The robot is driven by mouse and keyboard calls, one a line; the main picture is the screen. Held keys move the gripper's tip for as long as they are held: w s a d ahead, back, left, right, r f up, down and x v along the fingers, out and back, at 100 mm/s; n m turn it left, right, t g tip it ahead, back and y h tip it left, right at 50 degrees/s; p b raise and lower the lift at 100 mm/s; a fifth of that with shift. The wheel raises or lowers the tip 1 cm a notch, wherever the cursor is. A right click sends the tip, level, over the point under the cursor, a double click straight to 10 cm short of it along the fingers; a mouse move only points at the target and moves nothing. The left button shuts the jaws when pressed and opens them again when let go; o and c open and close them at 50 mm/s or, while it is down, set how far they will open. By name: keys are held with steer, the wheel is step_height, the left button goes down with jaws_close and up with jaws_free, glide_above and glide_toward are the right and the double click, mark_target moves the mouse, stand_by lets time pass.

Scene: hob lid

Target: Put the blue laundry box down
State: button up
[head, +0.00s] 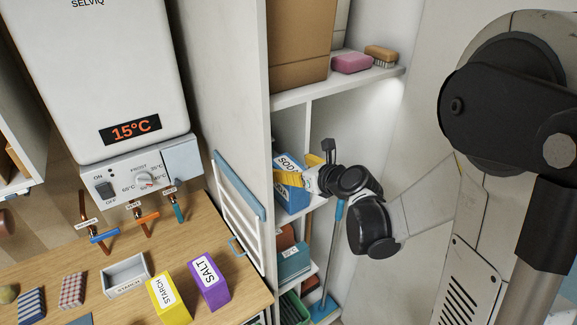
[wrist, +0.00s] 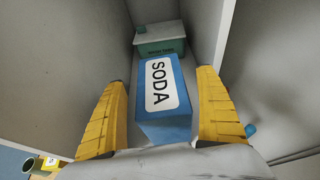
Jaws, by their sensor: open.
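The blue laundry box (head: 292,200), with a white SODA label, stands on a shelf inside the tall white cabinet. In the wrist view the blue box (wrist: 165,131) is between the two yellow fingers of my gripper (wrist: 162,80). The fingers are spread, with a visible gap on the right side and a narrower one on the left. In the head view my gripper (head: 303,180) reaches into the cabinet opening and partly covers the box. The box's underside is hidden.
A green box (wrist: 160,38) stands behind the blue box. Cabinet walls are close on both sides. The shelf above holds a cardboard box (head: 298,45), a pink block (head: 351,63) and a brush (head: 381,55). A broom (head: 328,285) stands below right.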

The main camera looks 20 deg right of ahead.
steer(key=s+r+n+g+h, duration=0.2)
steer(key=s+n+g, duration=0.1)
steer(key=s+n, duration=1)
steer(key=s+a+r+n+g+h, duration=0.1)
steer(key=s+n+g+h, duration=0.1)
steer(key=s+n, duration=1.1)
steer(key=shift+s+r+n+g+p, duration=0.3)
steer(key=shift+r+n+g+p, duration=0.1)
steer(key=shift+n, duration=2.8)
